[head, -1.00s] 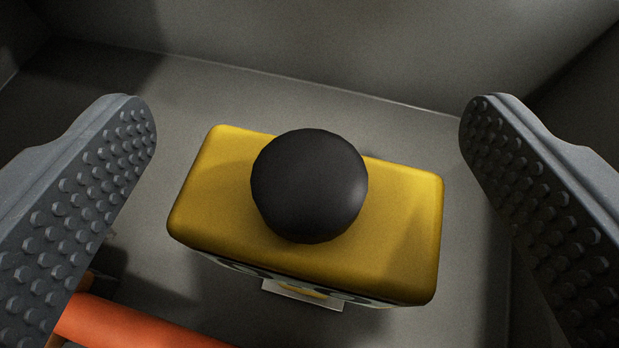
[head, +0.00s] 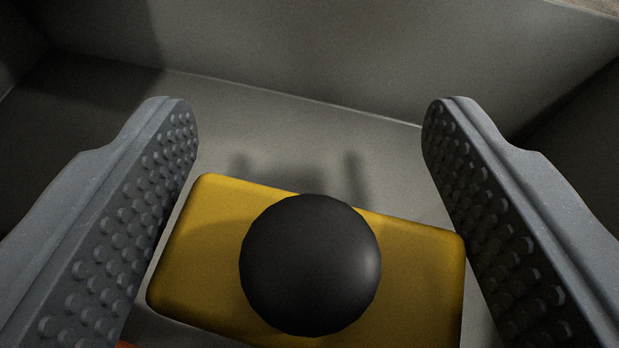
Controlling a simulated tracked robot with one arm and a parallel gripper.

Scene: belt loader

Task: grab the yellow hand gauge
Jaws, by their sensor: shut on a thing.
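The yellow hand gauge (head: 205,254) is a yellow block with rounded edges and a round black knob (head: 310,264) on its top. It lies at the lower middle of the head view, turned slightly, with its lower part cut off by the picture edge. My gripper (head: 310,130) has one studded grey finger on each side of the gauge. The fingers are shut on it, with the right pad against its right end and the left pad close along its left end. The fingertips reach past the gauge's far edge.
The gauge is inside a grey bin with a flat floor (head: 300,135) and upright walls (head: 300,50). The far wall is a short way beyond the fingertips. A bit of an orange thing (head: 127,345) shows at the bottom left edge.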

